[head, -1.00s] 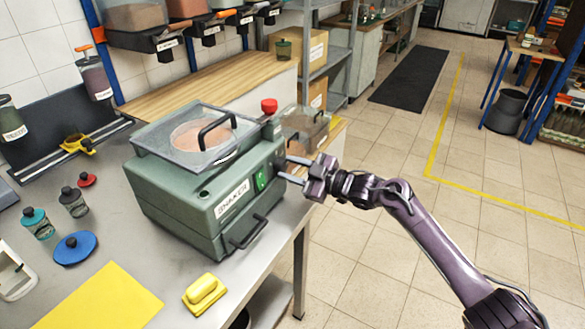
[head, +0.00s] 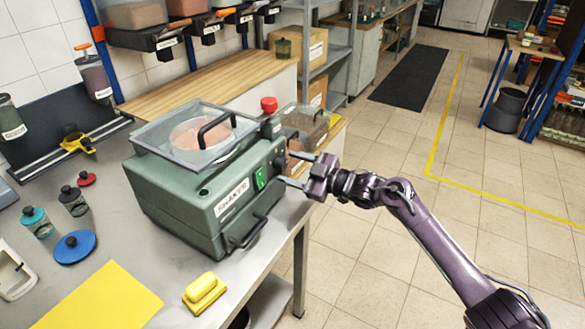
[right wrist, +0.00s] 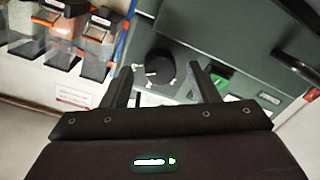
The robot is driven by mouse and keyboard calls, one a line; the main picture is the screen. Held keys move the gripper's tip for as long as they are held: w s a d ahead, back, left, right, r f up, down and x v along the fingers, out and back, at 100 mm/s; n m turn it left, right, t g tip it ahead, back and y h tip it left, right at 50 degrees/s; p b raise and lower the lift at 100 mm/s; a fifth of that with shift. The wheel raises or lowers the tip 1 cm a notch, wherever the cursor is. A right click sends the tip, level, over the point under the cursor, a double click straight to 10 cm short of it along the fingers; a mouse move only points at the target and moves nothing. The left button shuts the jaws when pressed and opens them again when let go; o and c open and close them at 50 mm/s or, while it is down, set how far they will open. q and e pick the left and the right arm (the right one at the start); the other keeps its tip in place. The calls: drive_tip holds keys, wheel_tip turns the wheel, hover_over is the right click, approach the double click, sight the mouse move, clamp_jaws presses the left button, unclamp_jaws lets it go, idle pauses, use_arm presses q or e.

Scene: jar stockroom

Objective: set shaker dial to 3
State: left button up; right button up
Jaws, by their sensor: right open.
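The green shaker (head: 205,180) stands on the grey bench with a clear-lidded top. Its black dial (head: 279,161) is on the side facing my right gripper, and the dial also shows in the right wrist view (right wrist: 159,68) with a white pointer mark. The numbers around it are too small to read. My right gripper (head: 288,170) is open, its fingers pointing at the shaker's face. In the right wrist view the dial lies between and just beyond the two fingertips (right wrist: 160,75); contact cannot be told. My left gripper is not in view.
A green switch (head: 260,178) and a black handle (head: 246,233) sit on the shaker near the dial. A red knob (head: 269,105) stands behind it. A yellow block (head: 204,292) and small jars lie on the bench.

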drive_tip(key=v, duration=0.7)
drive_tip(key=shift+d+b, duration=0.2)
drive_tip(key=shift+b, duration=0.25)
drive_tip(key=shift+s+f, duration=0.15)
drive_tip(key=s+d+f+m+t+h, duration=0.1)
drive_tip(key=d+f+m+h, duration=0.25)
drive_tip(key=f, duration=0.75)
drive_tip(key=s+d+f+m+t+h, duration=0.15)
drive_tip(key=f+m, duration=0.25)
drive_tip(key=f, duration=0.7)
drive_tip(key=s+d+f+m+g+h+p, duration=0.1)
drive_tip(key=s+d+f+h, duration=0.1)
drive_tip(key=s+f, duration=0.45)
drive_tip(key=s+d+f+m+g+h, duration=0.1)
drive_tip(key=s+f+m+g+h, duration=0.15)
drive_tip(key=f, duration=0.65)
drive_tip(key=s+d+f+m+g+h, duration=0.1)
drive_tip(key=s+f+g+h, duration=0.1)
drive_tip(key=s+f, duration=0.75)
drive_tip(key=s+d+f+m+g+h, duration=0.15)
drive_tip(key=s+f, duration=0.45)
drive_tip(key=s, duration=0.6)
drive_tip(key=s+f+g, duration=0.2)
drive_tip(key=s, duration=0.8)
drive_tip(key=s+f+m+g+h+p, duration=0.1)
drive_tip(key=s+f+g, duration=0.1)
drive_tip(key=s, duration=0.9)
drive_tip(key=shift+s+d+f, duration=0.15)
drive_tip(key=shift+s+f, duration=0.15)
drive_tip(key=shift+f, duration=0.5)
